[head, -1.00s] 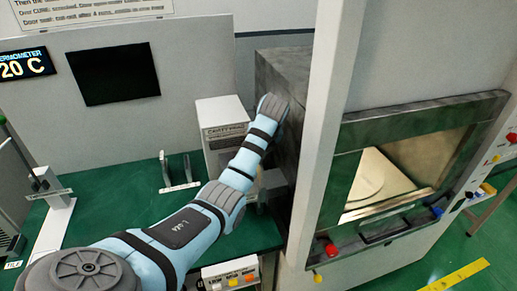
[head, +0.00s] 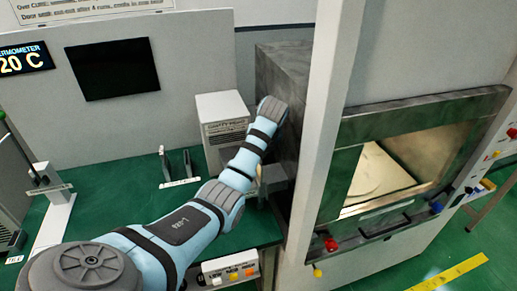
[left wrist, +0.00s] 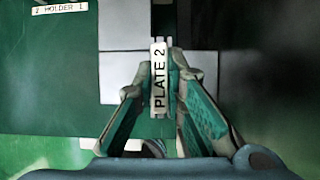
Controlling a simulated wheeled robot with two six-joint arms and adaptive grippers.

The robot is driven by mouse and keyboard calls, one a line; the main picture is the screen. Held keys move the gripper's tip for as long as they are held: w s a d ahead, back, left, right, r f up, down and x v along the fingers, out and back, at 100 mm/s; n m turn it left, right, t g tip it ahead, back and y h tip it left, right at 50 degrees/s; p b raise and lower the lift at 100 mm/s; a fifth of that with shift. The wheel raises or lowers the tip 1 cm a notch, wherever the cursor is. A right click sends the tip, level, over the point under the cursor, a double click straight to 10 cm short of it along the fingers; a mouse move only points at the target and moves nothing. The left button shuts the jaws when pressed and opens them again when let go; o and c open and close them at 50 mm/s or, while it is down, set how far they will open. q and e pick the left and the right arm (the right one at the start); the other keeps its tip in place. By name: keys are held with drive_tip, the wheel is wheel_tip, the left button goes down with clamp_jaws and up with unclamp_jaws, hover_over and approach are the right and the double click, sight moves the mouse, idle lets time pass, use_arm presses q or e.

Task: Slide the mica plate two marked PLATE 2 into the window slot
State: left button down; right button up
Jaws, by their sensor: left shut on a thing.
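My left gripper (left wrist: 160,68) shows in the left wrist view, with its two fingers closed on either side of the mica plate two (left wrist: 159,78). The plate is seen edge-on, with a white PLATE 2 label facing the camera. In the head view my left arm reaches in from the lower left toward the side of the dark metal oven (head: 285,75). The fingers and plate are mostly hidden there behind the arm and cannot be made out clearly. I cannot make out the window slot in either view. My right gripper is not in view.
A white post (head: 333,110) stands beside the oven front with its window (head: 375,170). A white box (head: 222,115) and a small upright holder (head: 178,168) stand on the green bench (head: 115,205). A button box (head: 230,270) sits at the bench front.

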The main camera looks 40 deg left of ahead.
use_arm(q)
drive_tip(key=shift+f, duration=1.9)
drive_tip(key=c, duration=1.6)
unclamp_jaws()
drive_tip(key=shift+o, duration=0.2)
drive_tip(key=v, duration=0.7)
drive_tip(key=shift+d+r, duration=0.15)
drive_tip(key=shift+r, duration=0.15)
drive_tip(key=shift+f, duration=0.15)
